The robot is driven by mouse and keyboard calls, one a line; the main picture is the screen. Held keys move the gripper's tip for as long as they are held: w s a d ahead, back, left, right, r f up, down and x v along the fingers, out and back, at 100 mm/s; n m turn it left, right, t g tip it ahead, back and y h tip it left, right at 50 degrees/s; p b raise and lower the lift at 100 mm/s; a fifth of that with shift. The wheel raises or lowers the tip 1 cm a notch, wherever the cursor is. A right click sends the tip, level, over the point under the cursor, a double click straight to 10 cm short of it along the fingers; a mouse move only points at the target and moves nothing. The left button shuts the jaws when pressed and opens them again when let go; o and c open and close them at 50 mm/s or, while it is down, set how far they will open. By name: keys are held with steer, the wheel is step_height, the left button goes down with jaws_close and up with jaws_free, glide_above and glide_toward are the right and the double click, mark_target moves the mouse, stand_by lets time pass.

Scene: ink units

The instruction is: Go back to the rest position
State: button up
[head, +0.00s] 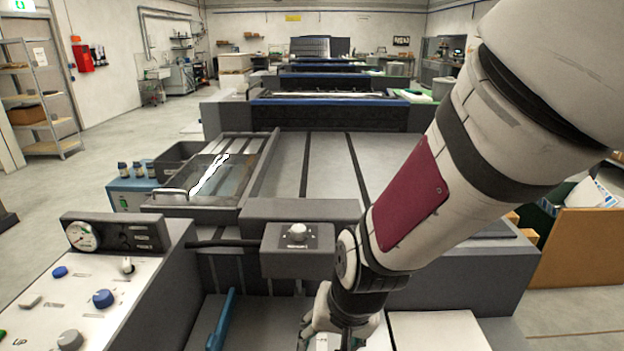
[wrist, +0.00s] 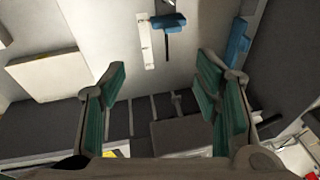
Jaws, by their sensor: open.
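My gripper shows in the wrist view (wrist: 165,95) with its two green-lined fingers wide apart and nothing between them. In the head view my arm reaches down from the upper right, and the gripper (head: 340,335) is at the bottom edge, partly cut off. Beyond the fingers in the wrist view is a pale surface with a small blue-handled part (wrist: 168,20) beside a white strip (wrist: 147,42). The fingers appear apart from these. A blue bar (wrist: 239,40) is near the right finger.
A control panel (head: 90,300) with knobs and a gauge stands at the left. A grey box with a knob (head: 297,250) is just left of my arm. A long blue handle (head: 222,320) is below it. A cardboard box (head: 580,250) is at the right. Floor (head: 130,150) is open at the left.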

steer(key=s+d+r+h+p, duration=0.1)
steer(key=s+d+r, duration=0.5)
steer(key=d+r, duration=0.2)
steer(key=s+d+r+n+t+p, duration=0.1)
steer(key=s+d+r, duration=0.6)
steer(key=r, duration=0.5)
steer(key=shift+s+d+n+t+h+p, duration=0.15)
steer(key=shift+d+n+t+h+p, duration=0.15)
steer(key=shift+d+h, duration=0.1)
steer(key=shift+a+r, duration=0.1)
steer(key=shift+a, duration=0.05)
